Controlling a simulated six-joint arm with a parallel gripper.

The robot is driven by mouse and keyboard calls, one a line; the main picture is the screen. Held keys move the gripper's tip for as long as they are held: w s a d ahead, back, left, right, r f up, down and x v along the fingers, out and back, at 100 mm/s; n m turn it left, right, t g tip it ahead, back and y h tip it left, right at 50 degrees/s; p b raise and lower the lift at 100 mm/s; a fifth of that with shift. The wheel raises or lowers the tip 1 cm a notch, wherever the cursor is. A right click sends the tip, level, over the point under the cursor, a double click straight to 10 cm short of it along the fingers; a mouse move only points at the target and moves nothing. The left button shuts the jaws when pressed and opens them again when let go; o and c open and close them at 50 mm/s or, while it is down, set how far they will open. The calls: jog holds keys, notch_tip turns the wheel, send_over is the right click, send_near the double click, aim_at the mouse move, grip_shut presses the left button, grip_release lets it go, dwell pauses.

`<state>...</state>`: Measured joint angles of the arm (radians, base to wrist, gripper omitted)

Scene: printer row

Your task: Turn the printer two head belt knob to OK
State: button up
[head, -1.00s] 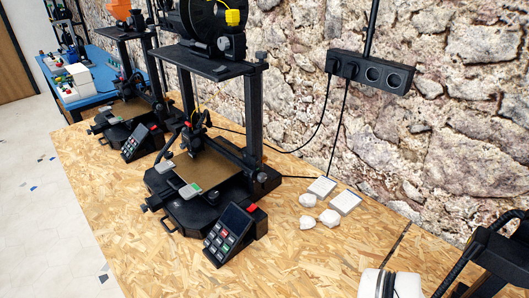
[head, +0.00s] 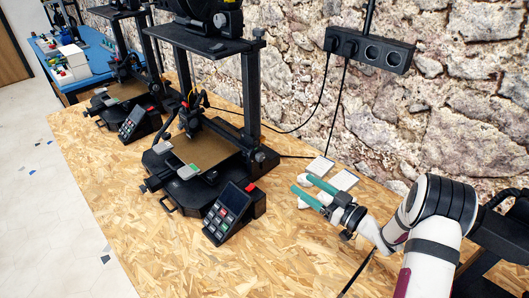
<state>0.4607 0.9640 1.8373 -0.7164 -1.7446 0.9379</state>
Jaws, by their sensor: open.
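The nearer printer (head: 251,95) is a black open-frame machine with a tan bed (head: 204,150), standing mid-table. A similar farther printer (head: 146,55) stands behind it to the left. No labels can be read, so I cannot tell which is printer two. A small dark round part (head: 259,157) sits at the right end of the nearer printer's crossbar and may be the head belt knob; its marking is too small to read. My gripper (head: 300,184) has two teal fingers, apart and empty. It appears right of the nearer printer, pointing left, clear of that round part in the picture.
A screen and keypad unit (head: 226,213) stands at the nearer printer's front right. White blocks and flat tiles (head: 343,180) lie behind my gripper. A black socket strip (head: 369,52) hangs on the stone wall, with cables running down. The front wooden tabletop (head: 200,270) is clear.

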aim_at(262, 158)
jog(key=x, duration=1.5)
jog(key=shift+a+r, duration=0.1)
jog(key=shift+a, duration=0.35)
grip_shut()
